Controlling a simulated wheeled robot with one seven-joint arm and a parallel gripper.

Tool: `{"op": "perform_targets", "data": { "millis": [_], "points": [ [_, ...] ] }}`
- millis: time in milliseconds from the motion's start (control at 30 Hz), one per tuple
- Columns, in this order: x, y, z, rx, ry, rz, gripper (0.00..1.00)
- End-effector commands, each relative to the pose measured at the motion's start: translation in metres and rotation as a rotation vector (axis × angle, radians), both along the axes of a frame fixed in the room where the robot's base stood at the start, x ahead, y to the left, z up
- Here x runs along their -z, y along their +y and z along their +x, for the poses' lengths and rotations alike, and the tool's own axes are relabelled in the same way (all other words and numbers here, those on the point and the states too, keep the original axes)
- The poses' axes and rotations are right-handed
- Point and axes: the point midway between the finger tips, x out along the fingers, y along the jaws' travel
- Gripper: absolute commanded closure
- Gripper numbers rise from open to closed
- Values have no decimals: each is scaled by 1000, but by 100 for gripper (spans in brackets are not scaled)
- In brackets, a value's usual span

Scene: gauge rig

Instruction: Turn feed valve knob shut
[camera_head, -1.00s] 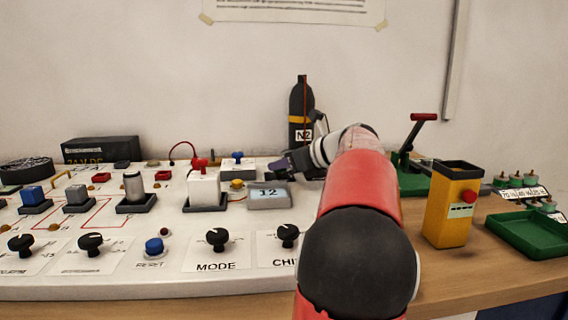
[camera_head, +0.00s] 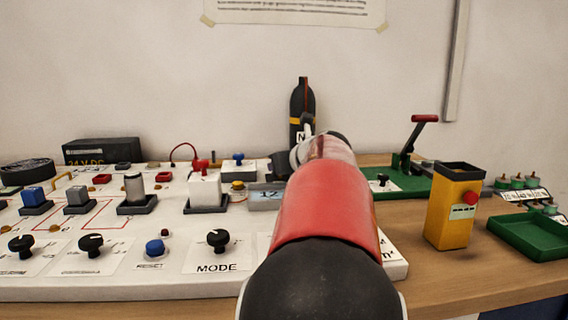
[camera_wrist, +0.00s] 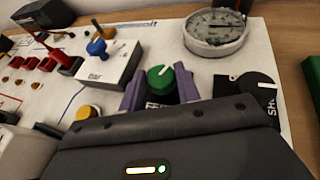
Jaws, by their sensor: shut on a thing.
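In the wrist view, a green knob (camera_wrist: 160,79) with a white pointer line stands on the white panel. The pointer slants up to the right. The two purple fingers of my gripper (camera_wrist: 160,90) are on either side of the knob and shut on it. A label just below the knob is mostly hidden by my gripper. A black knob (camera_wrist: 257,92) with a white pointer sits to the right, by a partly cut-off label starting "SH". In the head view my arm hides the green knob and my fingertips. I cannot read which knob is the feed valve.
A round gauge (camera_wrist: 216,30) stands just behind the knobs. A white block with a blue knob (camera_wrist: 96,48) is close on the left. In the head view, a black bottle (camera_head: 301,103), a green-based lever (camera_head: 412,138) and a yellow box (camera_head: 452,210) stand around my arm.

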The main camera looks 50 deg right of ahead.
Motion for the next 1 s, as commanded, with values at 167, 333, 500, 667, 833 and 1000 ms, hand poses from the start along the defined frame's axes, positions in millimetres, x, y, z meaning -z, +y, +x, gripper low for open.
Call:
{"op": "perform_targets", "data": {
  "millis": [167, 333, 500, 667, 833, 1000],
  "points": [
    [-2, 3, 2, 125, 1, -2, 90],
    [-1, 3, 2, 206, 1, -2, 90],
    [-1, 4, 2, 266, -1, -3, 90],
    [-1, 4, 2, 308, 0, -4, 90],
    [-1, 4, 3, 334, -1, -2, 90],
    [-1, 4, 3, 346, 0, 0, 90]
  ]
}}
